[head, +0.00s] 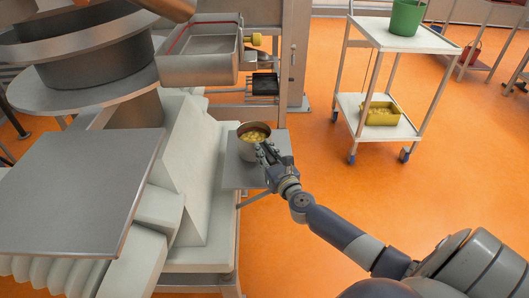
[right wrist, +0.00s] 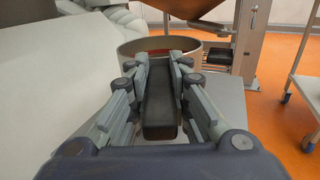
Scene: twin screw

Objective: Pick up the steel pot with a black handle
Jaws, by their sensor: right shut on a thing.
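The steel pot (head: 247,148) stands on a small grey shelf (head: 238,176) at the side of the machine. Yellowish pieces show inside it in the head view. In the right wrist view the pot's rim (right wrist: 140,46) shows beyond the fingers, and its black handle (right wrist: 160,112) points toward the camera. My right gripper (head: 266,152) is at the pot's near right side. In the right wrist view its fingers (right wrist: 158,68) are closed on both sides of the black handle. The pot looks upright; I cannot tell whether it is clear of the shelf. My left gripper is not in view.
A large pale machine with a flat grey panel (head: 75,190) fills the left. A metal hopper tray (head: 199,70) is above and behind the pot. A white cart (head: 403,40) with a green bucket (head: 407,17) and a yellow bin (head: 380,114) stands right. Orange floor is open between.

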